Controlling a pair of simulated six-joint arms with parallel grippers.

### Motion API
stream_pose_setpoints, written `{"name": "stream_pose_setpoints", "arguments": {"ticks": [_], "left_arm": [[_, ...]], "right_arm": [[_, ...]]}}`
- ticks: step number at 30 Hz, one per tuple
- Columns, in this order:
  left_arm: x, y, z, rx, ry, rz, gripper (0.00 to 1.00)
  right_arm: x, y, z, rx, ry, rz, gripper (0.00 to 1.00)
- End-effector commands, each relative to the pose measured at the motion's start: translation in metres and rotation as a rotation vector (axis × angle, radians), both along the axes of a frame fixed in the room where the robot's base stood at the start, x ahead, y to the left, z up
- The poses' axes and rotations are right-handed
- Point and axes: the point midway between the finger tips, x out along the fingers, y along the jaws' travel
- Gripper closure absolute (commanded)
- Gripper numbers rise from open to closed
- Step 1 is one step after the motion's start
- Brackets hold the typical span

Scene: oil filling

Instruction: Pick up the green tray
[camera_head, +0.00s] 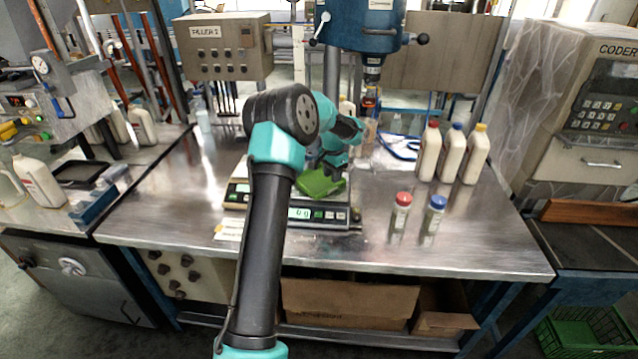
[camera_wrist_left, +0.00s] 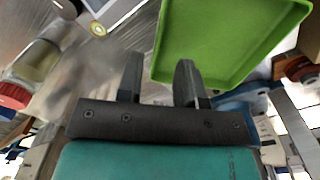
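The green tray (camera_head: 316,184) is at the scale (camera_head: 318,214), under my left gripper (camera_head: 330,168). I cannot tell whether it rests flat on the scale. My forearm hides part of the scale. In the left wrist view the green tray (camera_wrist_left: 228,38) fills the upper middle and right, with its raised rim showing. The two fingers of my left gripper (camera_wrist_left: 159,80) stand apart there. The tray's lower left corner shows in the gap between them, and the right finger overlaps the tray. I cannot tell whether either finger touches it. My right gripper is not in view.
Two small bottles with a red cap (camera_head: 401,215) and a blue cap (camera_head: 433,219) stand right of the scale. Three white bottles (camera_head: 453,155) stand behind them. A blue drill press (camera_head: 362,25) rises behind the scale. The table's front right is clear.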

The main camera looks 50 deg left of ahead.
Motion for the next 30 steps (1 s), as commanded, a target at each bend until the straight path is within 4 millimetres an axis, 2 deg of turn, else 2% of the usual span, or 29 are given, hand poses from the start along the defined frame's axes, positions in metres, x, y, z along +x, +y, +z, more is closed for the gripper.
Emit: {"name": "stream_pose_setpoints", "arguments": {"ticks": [9,12,27,30], "left_arm": [[-0.003,-0.002,-0.041,-0.001,0.003,-0.001,0.66],[-0.003,-0.003,-0.048,-0.001,0.002,0.000,0.66],[-0.003,-0.003,-0.049,0.000,0.000,0.000,0.66],[-0.003,-0.003,-0.049,0.000,0.000,0.000,0.75]], "right_arm": [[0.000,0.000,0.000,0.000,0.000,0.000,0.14],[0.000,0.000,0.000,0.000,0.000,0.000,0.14],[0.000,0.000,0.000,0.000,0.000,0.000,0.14],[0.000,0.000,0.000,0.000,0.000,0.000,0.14]]}}
